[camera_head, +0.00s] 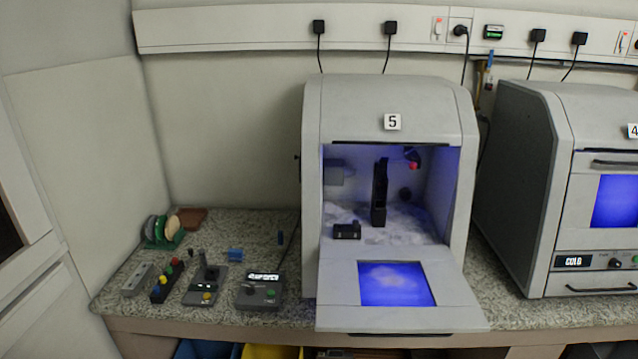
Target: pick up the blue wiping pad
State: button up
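A small blue block (236,254), which looks like the blue wiping pad, lies on the speckled counter left of the open machine. It sits behind the control boxes and nothing touches it that I can see. A thin dark blue upright piece (280,238) stands to its right, close to the machine; I cannot tell what it is. My gripper is not in view.
Machine number 5 (392,100) has its door (340,310) folded down toward the front. Control boxes (260,293), a joystick unit (206,284) and a green rack of discs (164,238) crowd the left counter. Another machine (530,180) stands at right.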

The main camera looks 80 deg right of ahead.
aim_at(235, 255)
jog(key=z, duration=1.05)
jog(key=k, duration=0.75)
jog(key=z, duration=1.8)
